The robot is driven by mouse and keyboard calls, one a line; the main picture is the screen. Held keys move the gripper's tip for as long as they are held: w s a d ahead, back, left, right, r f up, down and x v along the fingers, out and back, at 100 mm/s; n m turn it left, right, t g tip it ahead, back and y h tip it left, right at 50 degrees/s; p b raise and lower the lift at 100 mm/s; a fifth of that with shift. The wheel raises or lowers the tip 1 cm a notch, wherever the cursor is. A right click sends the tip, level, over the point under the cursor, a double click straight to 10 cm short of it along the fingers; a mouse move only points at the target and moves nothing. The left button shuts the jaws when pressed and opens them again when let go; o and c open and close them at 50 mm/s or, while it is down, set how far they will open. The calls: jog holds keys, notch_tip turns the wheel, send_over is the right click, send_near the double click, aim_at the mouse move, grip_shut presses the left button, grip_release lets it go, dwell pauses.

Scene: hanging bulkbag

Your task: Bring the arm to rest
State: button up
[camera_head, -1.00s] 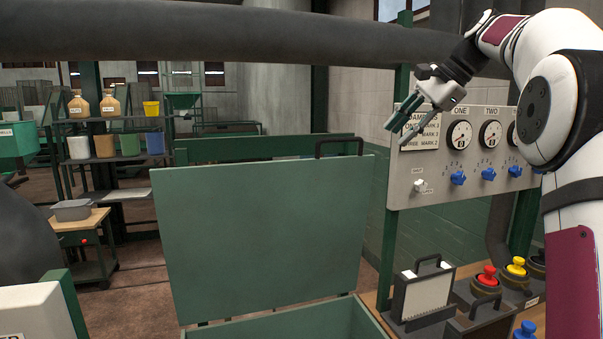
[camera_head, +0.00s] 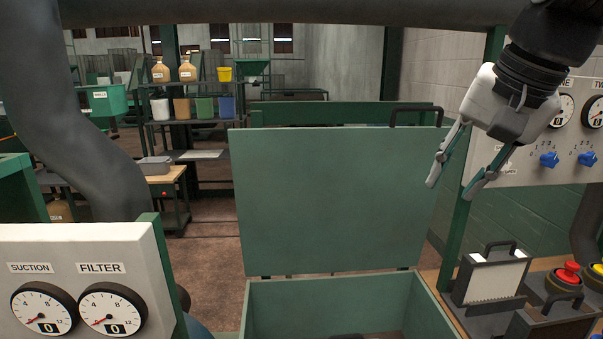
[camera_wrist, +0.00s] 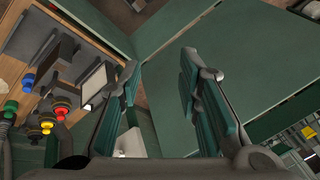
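My gripper (camera_head: 456,170) hangs at the upper right in the head view, fingers pointing down. Its two fingers are spread apart with nothing between them. It is in front of the right part of the raised green lid (camera_head: 335,195) and the left edge of the gauge panel (camera_head: 545,145). In the wrist view, the open fingers (camera_wrist: 161,80) show with a clear gap, and the green lid (camera_wrist: 255,65) lies beyond them.
The open green box (camera_head: 330,298) is below the lid. A bench at right holds a black holder with white sheets (camera_head: 493,276) and a red button (camera_head: 567,272). A suction and filter panel (camera_head: 80,268) is at lower left. Shelves with buckets (camera_head: 200,107) stand behind.

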jog(key=s+a+f+n+h, duration=0.1)
jog(key=s+f+n, duration=0.5)
jog(key=s+f, duration=0.7)
jog(key=shift+s+a+n+t, duration=0.3)
jog(key=shift+s+a+n, duration=0.1)
jog(key=shift+s+a, duration=0.15)
